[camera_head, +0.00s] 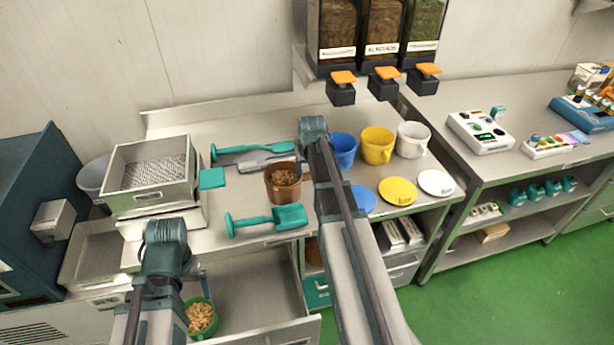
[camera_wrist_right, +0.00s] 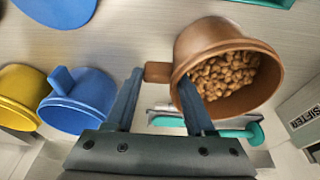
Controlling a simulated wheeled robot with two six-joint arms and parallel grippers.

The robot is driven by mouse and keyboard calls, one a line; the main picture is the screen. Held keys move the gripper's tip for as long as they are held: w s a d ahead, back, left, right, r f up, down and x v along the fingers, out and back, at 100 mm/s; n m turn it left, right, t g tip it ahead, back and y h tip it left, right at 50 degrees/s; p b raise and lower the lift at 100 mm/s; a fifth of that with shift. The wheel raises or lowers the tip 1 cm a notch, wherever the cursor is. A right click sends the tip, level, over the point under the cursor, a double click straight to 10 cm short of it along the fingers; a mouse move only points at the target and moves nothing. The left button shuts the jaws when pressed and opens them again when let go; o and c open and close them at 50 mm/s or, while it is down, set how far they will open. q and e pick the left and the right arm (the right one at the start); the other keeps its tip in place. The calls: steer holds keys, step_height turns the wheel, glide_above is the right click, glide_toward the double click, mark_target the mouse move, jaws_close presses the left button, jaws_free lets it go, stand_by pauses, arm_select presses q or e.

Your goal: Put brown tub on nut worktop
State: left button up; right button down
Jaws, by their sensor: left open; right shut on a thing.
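The brown tub (camera_head: 283,187) is over the steel worktop (camera_head: 247,198), between the teal scoops, and holds brown nuts. In the right wrist view the brown tub (camera_wrist_right: 268,52) fills the upper right, its handle between my fingers. My right gripper (camera_wrist_right: 160,88) is shut on the tub at its handle side, with one finger overlapping the rim. I cannot tell whether the tub's base touches the worktop. My left gripper (camera_head: 198,275) is open at the lower left, above the open drawer, mostly hidden by its own arm.
A green tub of pale nuts (camera_head: 202,318) sits in the drawer. Teal scoops (camera_head: 266,220) lie on the worktop. Blue (camera_head: 343,150), yellow (camera_head: 377,145) and white (camera_head: 412,139) tubs stand to the right, with lids (camera_head: 397,190) in front. A sieve box (camera_head: 150,175) stands left.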

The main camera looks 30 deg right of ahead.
steer(key=shift+r, duration=0.1)
steer(key=shift+c, duration=1.3)
jaws_free()
steer(key=p+v, duration=1.1)
steer(key=v, duration=0.1)
steer(key=shift+p, duration=0.3)
steer(key=shift+s, duration=0.1)
steer(key=b+x, duration=1.1)
steer(key=x, duration=0.1)
steer(key=shift+b, duration=0.35)
